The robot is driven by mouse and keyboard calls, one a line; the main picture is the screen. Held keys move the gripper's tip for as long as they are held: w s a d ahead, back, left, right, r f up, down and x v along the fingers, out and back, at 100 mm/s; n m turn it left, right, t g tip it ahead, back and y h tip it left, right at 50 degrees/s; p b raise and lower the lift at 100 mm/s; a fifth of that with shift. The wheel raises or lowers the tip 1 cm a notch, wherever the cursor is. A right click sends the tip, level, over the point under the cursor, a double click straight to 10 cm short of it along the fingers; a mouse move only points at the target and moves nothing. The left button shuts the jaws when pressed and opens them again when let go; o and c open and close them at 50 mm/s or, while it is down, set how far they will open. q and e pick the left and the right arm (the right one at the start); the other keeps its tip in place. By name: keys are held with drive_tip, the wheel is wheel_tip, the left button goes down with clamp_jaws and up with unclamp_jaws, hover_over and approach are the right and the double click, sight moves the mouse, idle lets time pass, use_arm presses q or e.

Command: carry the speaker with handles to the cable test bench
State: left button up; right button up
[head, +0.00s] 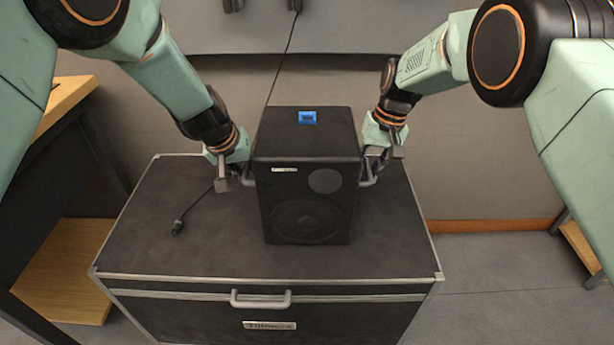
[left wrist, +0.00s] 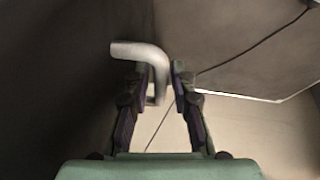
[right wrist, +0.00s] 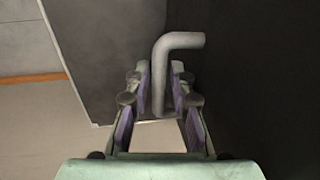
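The black speaker (head: 306,190) stands upright on the lid of a dark flight case, with a blue patch on its top and a grey handle on each side. I cannot tell which furniture is the cable test bench.
The flight case (head: 180,258) has metal edges and a front handle (head: 261,299). A short black cable (head: 190,210) lies on its lid, left of the speaker. A dark-framed wooden bench (head: 66,100) with a lower shelf stands at left. Another wooden piece (head: 582,247) shows at right.

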drive_tip(key=shift+s, duration=0.1)
use_arm(q)
drive_tip(key=shift+f, duration=0.1)
use_arm(e)
drive_tip(key=shift+f, duration=0.15)
use_arm(q)
drive_tip(key=shift+c, duration=0.7)
use_arm(e)
drive_tip(key=shift+c, duration=0.8)
use_arm(q)
clamp_jaws()
use_arm(e)
clamp_jaws()
use_arm(q)
drive_tip(key=shift+w, duration=0.1)
